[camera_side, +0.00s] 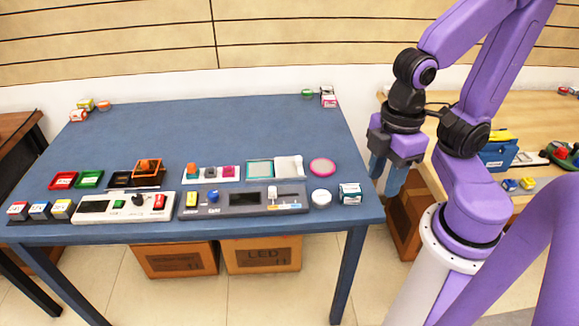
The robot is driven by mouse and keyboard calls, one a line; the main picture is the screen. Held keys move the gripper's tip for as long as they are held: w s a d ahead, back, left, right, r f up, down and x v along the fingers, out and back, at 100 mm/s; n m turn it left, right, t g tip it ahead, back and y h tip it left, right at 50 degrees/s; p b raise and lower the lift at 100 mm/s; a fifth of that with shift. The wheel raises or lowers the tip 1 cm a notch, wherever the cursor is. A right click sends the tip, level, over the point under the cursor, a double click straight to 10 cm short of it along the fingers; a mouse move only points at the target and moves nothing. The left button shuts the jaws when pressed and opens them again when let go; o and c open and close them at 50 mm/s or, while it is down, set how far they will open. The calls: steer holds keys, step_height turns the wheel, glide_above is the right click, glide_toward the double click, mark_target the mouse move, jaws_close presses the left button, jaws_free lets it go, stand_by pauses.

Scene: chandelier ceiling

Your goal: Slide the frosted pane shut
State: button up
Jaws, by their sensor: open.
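A whitish pane (289,167), which looks like the frosted pane, lies near the front of the blue table. It sits at the right of a teal-rimmed square frame (259,170), and the frame's pale inside shows. The pane is small here, so I cannot tell its track or handle. My gripper (384,180) hangs fingers down off the table's right edge, well to the right of the pane. It is open and nothing shows between its fingers.
A grey control panel (243,200) stands in front of the pane. A pink-rimmed disc (322,166), a white round piece (321,197) and a small box (350,194) lie between the pane and my gripper. The blue table's (210,130) middle is clear.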

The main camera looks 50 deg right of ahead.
steer(key=shift+o, duration=0.4)
steer(key=w+a+m, duration=0.1)
steer(key=w+m, duration=0.6)
steer(key=w, duration=0.3)
steer(key=m, duration=1.5)
glide_above(298, 158)
step_height(298, 158, down, 4)
step_height(298, 158, down, 18)
steer(key=shift+r, duration=0.25)
